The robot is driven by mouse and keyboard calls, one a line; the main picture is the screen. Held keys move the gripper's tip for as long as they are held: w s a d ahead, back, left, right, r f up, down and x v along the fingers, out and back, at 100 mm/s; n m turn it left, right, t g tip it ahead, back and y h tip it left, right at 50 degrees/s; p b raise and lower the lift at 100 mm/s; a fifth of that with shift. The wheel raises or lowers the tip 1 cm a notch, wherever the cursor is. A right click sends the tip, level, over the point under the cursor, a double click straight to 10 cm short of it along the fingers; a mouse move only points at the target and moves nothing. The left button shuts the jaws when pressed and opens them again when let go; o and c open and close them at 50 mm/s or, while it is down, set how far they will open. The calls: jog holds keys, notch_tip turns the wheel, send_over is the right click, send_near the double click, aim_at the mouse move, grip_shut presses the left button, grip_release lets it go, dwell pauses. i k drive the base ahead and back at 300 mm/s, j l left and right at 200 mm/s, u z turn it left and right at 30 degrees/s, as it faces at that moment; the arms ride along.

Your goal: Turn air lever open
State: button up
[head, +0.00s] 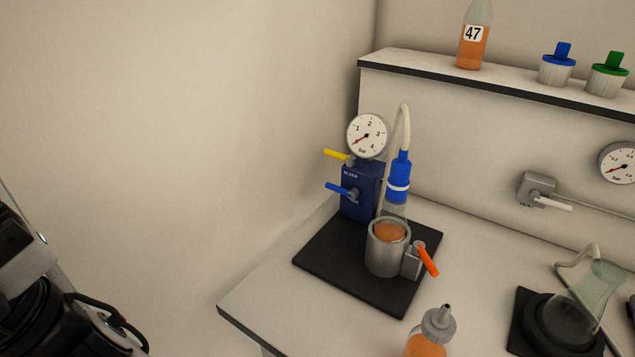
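A dark blue valve block (361,192) stands on a black mat (330,262) on the bench. It carries a yellow lever (337,155) near its top, pointing left, and a blue lever (340,189) below it, also pointing left. A white lever (553,203) sits on a grey valve (537,187) on the back wall, pointing right. The small labels are too small to read surely, so I cannot tell which lever is the air lever. My arm shows at the lower left edge, apart from all levers. My gripper's fingers are not in view.
A pressure gauge (367,135) tops the block. A metal cup (387,254) with an orange handle (428,261) stands on the mat below a blue-capped filter (399,177). An orange bottle (431,334) is in front; a glass flask (596,295) stands right. Space left of the block is clear.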

aim_at(352, 194)
jog(key=k+l+u, duration=0.15)
jog(key=u, duration=0.25)
jog(key=k+l+u, duration=0.1)
jog(key=u, duration=0.35)
jog(key=k+u, duration=0.25)
jog(key=u, duration=0.15)
